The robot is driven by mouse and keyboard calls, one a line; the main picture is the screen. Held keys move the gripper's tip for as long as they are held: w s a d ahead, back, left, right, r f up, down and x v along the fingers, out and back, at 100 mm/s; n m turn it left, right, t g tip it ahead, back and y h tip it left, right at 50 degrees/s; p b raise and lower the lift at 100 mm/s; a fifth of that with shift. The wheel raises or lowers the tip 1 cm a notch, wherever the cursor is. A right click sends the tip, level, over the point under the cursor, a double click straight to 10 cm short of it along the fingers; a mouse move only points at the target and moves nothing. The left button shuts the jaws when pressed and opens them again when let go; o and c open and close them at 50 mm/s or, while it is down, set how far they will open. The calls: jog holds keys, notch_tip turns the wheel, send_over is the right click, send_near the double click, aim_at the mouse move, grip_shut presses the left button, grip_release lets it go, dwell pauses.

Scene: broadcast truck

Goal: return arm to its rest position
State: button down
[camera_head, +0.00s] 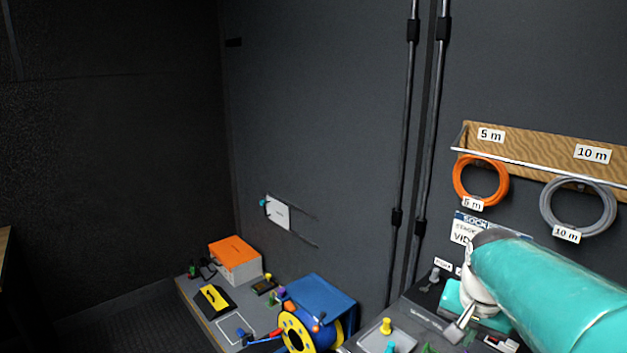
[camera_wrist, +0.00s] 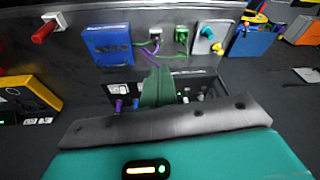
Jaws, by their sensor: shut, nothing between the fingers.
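My teal arm (camera_head: 545,285) reaches in from the right edge of the head view, low over the workbench. In the wrist view my gripper (camera_wrist: 157,72) shows as narrow dark green fingers, pressed together with nothing between them. They point over a dark panel with small plugs. The teal housing with a grey edge and a small lit display below them looks like my own wrist. In the head view the arm's end is small and partly hidden, and the fingers cannot be made out clearly.
An orange cable coil (camera_head: 481,181) and a grey coil (camera_head: 579,207) hang under a wooden rack (camera_head: 540,152). A blue-yellow reel (camera_head: 302,332), a blue box (camera_head: 318,297) and an orange-topped box (camera_head: 235,259) crowd the bench. The air left of my arm is open.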

jog(key=s+a+n+t+y, duration=0.1)
jog(key=s+a+n+t, duration=0.1)
jog(key=s+a+n, duration=0.5)
jog(key=shift+s+a+r+n+t, duration=0.2)
jog(key=shift+s+a+n+t, duration=0.15)
jog(key=shift+s+a, duration=2.55)
jog(key=shift+w+a, duration=0.35)
jog(key=shift+a, duration=0.1)
